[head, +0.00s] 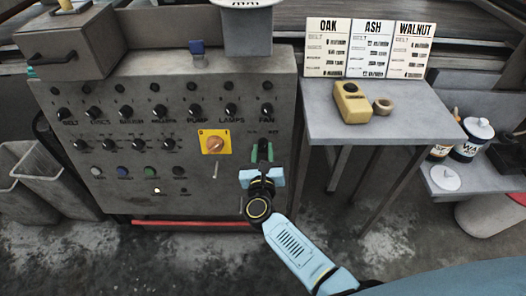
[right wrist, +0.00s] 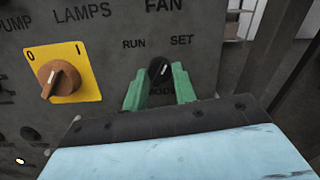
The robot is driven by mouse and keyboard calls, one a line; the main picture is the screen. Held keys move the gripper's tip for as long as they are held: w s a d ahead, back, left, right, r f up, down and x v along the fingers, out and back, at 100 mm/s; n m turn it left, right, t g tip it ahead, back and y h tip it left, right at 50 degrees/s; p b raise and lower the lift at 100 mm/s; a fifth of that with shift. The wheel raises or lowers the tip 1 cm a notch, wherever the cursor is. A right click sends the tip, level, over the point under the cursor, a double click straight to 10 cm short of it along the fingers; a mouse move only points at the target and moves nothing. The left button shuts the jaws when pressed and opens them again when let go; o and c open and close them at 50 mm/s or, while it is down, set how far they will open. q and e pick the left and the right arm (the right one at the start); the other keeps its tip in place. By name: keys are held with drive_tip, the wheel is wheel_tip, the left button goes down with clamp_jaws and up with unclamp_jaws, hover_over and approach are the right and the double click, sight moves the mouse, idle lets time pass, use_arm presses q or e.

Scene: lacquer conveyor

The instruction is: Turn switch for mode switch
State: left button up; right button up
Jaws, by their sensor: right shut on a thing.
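The mode switch (right wrist: 160,69) is a small black knob with a white mark, below the labels RUN and SET on the grey control panel (head: 110,190). Its white mark points up, tilted slightly right. My right gripper (right wrist: 158,86) has green fingers, one on each side of the knob, and is shut on it. In the head view, my right gripper (head: 262,155) is at the panel's lower right, and its fingers largely hide the knob. My left gripper is not in view.
A yellow plate with an orange rotary switch (head: 215,144) sits just left of my right gripper. Rows of black knobs and several buttons cover the panel. A grey side table (head: 400,125) stands to the right, holding a yellow device (head: 351,103) and three cards, OAK, ASH and WALNUT.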

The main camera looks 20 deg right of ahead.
drive_tip(key=shift+n, duration=0.4)
drive_tip(key=shift+d+n+y+p, duration=0.1)
drive_tip(key=shift+n+y+p, duration=0.25)
drive_tip(key=shift+n, duration=0.65)
drive_tip(key=n+p, duration=0.1)
drive_tip(key=n, duration=0.2)
drive_tip(key=n+y+p, duration=0.1)
drive_tip(key=n, duration=0.3)
drive_tip(key=shift+d+r+y+p, duration=0.15)
drive_tip(key=shift+y+p, duration=0.1)
drive_tip(key=shift+p, duration=0.15)
drive_tip(key=n+p, duration=0.1)
drive_tip(key=n, duration=0.2)
drive_tip(key=shift+y, duration=0.3)
use_arm(q)
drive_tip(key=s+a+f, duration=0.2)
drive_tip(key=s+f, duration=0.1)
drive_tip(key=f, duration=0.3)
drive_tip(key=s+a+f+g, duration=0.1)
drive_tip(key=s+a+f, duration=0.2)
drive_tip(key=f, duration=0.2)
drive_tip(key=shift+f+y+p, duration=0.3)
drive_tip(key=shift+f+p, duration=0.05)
drive_tip(key=shift+p, duration=0.1)
use_arm(e)
drive_tip(key=shift+n, duration=0.6)
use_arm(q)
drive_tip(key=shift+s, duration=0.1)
use_arm(e)
drive_tip(key=o, duration=1)
